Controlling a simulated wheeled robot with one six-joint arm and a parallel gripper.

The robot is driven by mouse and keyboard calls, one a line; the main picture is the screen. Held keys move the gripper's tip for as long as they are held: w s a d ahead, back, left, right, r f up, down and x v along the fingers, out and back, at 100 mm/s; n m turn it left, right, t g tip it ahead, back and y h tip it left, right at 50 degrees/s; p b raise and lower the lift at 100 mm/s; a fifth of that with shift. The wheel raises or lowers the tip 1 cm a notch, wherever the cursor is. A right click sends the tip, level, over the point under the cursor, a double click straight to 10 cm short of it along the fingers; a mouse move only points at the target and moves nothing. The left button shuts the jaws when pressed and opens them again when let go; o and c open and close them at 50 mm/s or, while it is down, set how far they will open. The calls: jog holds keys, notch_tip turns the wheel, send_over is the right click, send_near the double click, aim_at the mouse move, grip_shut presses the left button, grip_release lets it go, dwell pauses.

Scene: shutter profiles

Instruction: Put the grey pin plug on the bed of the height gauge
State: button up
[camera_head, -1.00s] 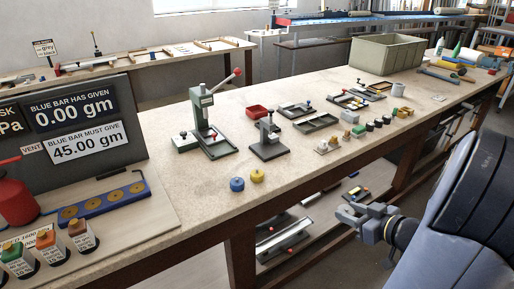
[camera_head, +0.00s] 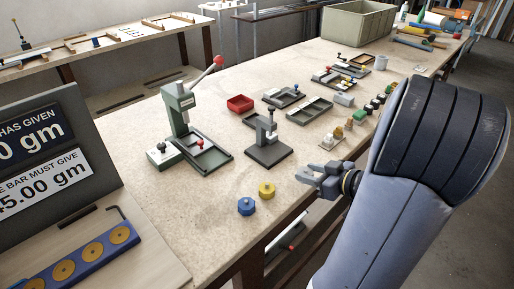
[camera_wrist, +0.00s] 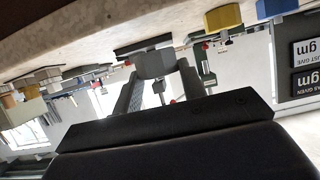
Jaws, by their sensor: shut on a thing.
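A grey plug with a faceted head (camera_wrist: 155,63) sits between the two fingers of my gripper in the wrist view. My gripper (camera_head: 312,173) is shut on it, above the front edge of the bench in the head view, where plug and fingers are hard to tell apart. What seems to be the height gauge (camera_head: 268,152), a dark grey flat bed with an upright post, stands on the bench to the left of my gripper and farther back. No plug shows on its bed. My gripper is apart from it.
A blue plug (camera_head: 246,206) and a yellow plug (camera_head: 266,190) stand near the front edge. A green lever press (camera_head: 182,125) stands left of the gauge, a red tray (camera_head: 240,104) behind. Several small parts and trays lie to the right. Bench between gripper and gauge looks clear.

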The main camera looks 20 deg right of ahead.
send_over(265, 157)
jog(key=s+d, duration=0.1)
jog(key=s, duration=0.2)
jog(key=shift+b, duration=0.3)
jog(key=w, duration=0.1)
jog(key=w+a, duration=0.1)
jog(key=shift+w, duration=0.35)
jog(key=shift+w+f+b, duration=0.1)
jog(key=shift+f+b, duration=0.25)
jog(key=shift+f, duration=0.4)
jog(key=shift+f, duration=0.2)
jog(key=o, duration=1)
